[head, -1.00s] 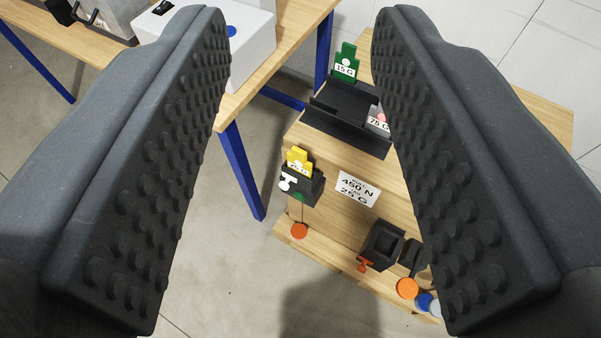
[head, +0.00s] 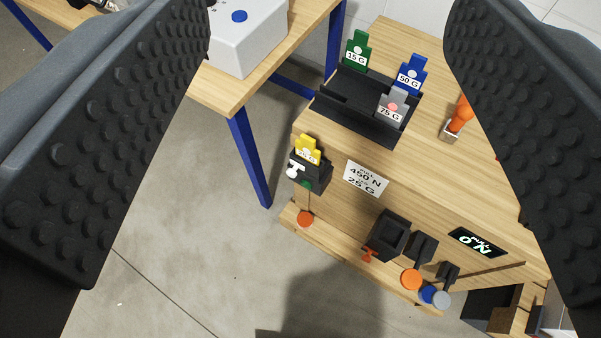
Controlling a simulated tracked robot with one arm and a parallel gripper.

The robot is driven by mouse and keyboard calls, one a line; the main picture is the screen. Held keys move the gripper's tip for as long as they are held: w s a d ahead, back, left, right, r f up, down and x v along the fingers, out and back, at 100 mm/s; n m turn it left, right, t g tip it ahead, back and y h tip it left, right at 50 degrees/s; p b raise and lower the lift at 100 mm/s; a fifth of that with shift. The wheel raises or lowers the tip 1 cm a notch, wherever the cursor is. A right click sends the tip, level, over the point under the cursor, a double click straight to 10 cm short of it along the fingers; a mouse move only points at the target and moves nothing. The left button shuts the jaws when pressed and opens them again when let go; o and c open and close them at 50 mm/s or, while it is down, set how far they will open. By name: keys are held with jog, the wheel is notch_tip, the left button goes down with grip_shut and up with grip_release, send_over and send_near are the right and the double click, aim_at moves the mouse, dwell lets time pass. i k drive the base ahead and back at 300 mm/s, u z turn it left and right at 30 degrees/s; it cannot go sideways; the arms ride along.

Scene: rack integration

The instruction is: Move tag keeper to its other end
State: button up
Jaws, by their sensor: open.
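A small black holder (head: 311,176) is on the left end of the wooden bench's front face. A yellow tag (head: 308,151) stands in it, its label too small to read surely. A white knob (head: 293,172) and a bit of green show on the holder. I cannot tell for certain which part is the tag keeper. An orange disc (head: 305,219) hangs below on a thin line. My gripper (head: 328,25) is open and empty, its two studded fingers wide apart at the left and right of the view. The holder appears between them, apart from both.
A black rack (head: 368,112) on the bench holds tags marked 15 G, 50 G and 75 G. A sign (head: 366,178) reads 450 N, 25 G. Black blocks, coloured discs and a display (head: 478,242) are at right. A blue-legged table (head: 215,95) bears a white box.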

aim_at(292, 173)
jog(key=z, duration=0.05)
jog(key=k, duration=1.05)
jog(key=u, duration=0.85)
jog(key=i, duration=1.75)
jog(key=z, duration=0.65)
